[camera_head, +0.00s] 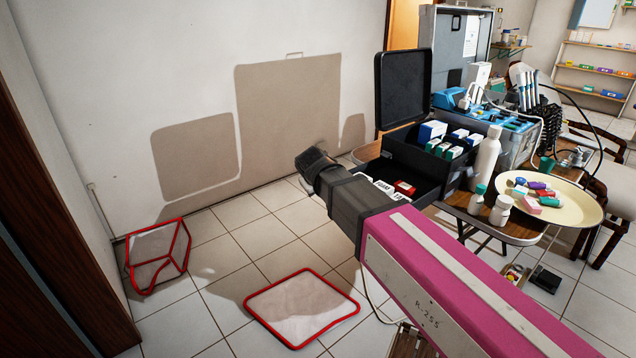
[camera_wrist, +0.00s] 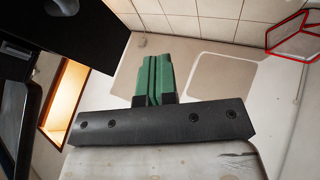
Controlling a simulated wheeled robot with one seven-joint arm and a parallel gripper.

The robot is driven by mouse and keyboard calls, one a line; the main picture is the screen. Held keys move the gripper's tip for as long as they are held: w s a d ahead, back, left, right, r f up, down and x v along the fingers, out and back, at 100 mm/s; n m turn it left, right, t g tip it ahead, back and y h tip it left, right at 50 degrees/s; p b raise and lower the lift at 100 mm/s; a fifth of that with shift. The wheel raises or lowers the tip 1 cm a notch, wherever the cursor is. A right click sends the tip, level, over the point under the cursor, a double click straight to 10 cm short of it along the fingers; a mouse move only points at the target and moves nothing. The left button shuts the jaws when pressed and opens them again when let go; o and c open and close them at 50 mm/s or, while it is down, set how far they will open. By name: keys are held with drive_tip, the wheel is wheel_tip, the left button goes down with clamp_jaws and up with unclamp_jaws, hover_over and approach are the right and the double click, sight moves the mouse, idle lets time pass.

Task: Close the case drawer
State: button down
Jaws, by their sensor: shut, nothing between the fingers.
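The black case (camera_head: 452,178) stands on a table with its lid (camera_head: 402,88) raised. Its black drawer (camera_head: 378,167) is pulled out toward the left and holds a red box (camera_head: 404,187) and white labelled packs. My gripper (camera_head: 316,164) is in front of the drawer in the head view and hides part of it; I cannot tell whether they touch. In the wrist view my green fingers (camera_wrist: 154,78) are pressed together with nothing between them. A dark, flat shape at the upper left there may be part of the case or drawer.
A white bottle (camera_head: 487,160) and small bottles stand right of the case, beside a cream tray (camera_head: 553,203) of coloured items. A blue-topped equipment case (camera_head: 510,135) is behind. Red-framed pieces (camera_head: 302,307) are on the tiled floor.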

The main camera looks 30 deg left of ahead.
sight(370, 169)
drive_tip(key=w+d+f, duration=0.1)
drive_tip(key=w+f, duration=0.1)
drive_tip(key=w, duration=0.3)
drive_tip(key=shift+w+f, duration=0.25)
drive_tip(key=shift+w, duration=0.1)
drive_tip(key=w+d, duration=0.2)
drive_tip(key=w, duration=0.3)
drive_tip(key=w+d, duration=0.3)
drive_tip(key=w, duration=0.3)
drive_tip(key=w+d, duration=0.2)
drive_tip(key=w, duration=0.4)
drive_tip(key=shift+w+d, duration=0.2)
drive_tip(key=shift+w, duration=0.05)
